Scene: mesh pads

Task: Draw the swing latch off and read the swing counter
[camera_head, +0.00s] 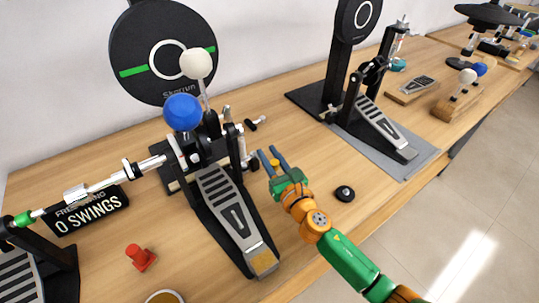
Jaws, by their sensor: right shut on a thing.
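The swing counter (92,215) is a black block at the left of the bench. Its face reads "0 SWINGS", and a rod crosses in front of its upper line. A bass drum pedal (232,215) stands in the middle, with a blue ball beater (182,112) and a cream ball beater (196,64) at its top. My right gripper (273,158) is just right of this pedal. Its blue fingers are shut on a small yellow piece (275,162); I cannot tell whether this is the swing latch. My left gripper is not in view.
A round black practice pad (165,30) stands behind the pedal. A red peg (140,257) and a black puck (345,193) lie on the wooden bench (320,240). A second pedal (385,128) stands on a grey mat to the right.

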